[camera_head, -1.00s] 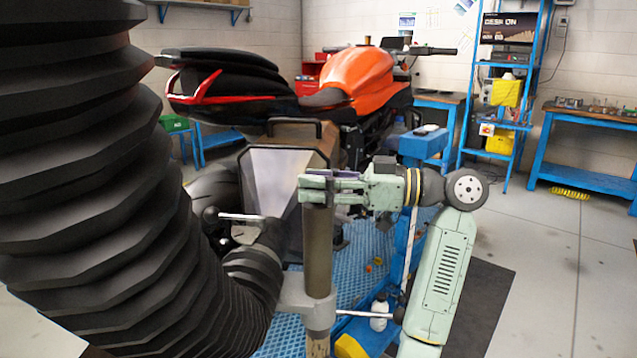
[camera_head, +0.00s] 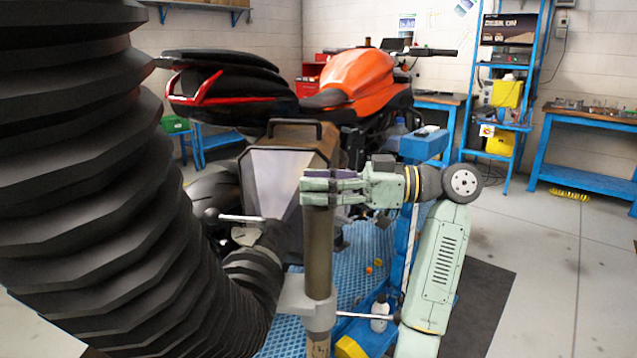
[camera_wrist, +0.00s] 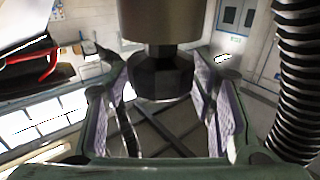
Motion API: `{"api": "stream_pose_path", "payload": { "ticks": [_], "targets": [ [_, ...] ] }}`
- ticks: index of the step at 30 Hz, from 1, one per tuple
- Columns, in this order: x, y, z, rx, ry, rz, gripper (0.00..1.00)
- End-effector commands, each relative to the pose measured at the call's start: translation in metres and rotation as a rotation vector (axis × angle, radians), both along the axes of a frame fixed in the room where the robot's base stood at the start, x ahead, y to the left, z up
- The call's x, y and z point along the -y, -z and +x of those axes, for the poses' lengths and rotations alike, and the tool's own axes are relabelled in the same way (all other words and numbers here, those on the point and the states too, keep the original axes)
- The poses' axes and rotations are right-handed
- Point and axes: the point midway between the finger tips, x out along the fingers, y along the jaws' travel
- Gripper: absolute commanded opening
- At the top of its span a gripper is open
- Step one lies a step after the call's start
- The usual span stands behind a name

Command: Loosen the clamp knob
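The clamp knob (camera_wrist: 160,76) is dark and faceted. In the wrist view it sits on the end of a thick round post (camera_wrist: 160,22), between the two fingers. My gripper (camera_wrist: 162,100) is open around it, with a pale ribbed pad on each side. Gaps show between pads and knob; whether a fingertip touches it is unclear. In the head view my gripper (camera_head: 318,185) reaches from the right across the top of the upright brown post (camera_head: 319,250). There the fingers largely hide the knob.
A grey collar (camera_head: 306,305) with a side rod grips the post lower down. A black ribbed hose (camera_head: 90,180) fills the left, joined to a hood (camera_head: 275,190) close beside the post. An orange motorcycle (camera_head: 358,72) stands behind. Open floor (camera_head: 545,260) lies at right.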

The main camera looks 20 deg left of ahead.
Motion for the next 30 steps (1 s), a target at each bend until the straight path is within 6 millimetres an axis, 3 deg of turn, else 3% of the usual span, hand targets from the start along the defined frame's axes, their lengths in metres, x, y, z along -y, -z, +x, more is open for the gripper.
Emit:
{"api": "stream_pose_path", "payload": {
  "ticks": [4,16,30],
  "targets": [
    [0.000,0.001,0.000,-0.001,-0.001,-0.001,0.63],
    [0.008,0.001,0.002,-0.001,0.000,-0.001,0.63],
    [0.093,0.000,0.030,-0.002,0.001,0.000,0.63]
  ]
}}
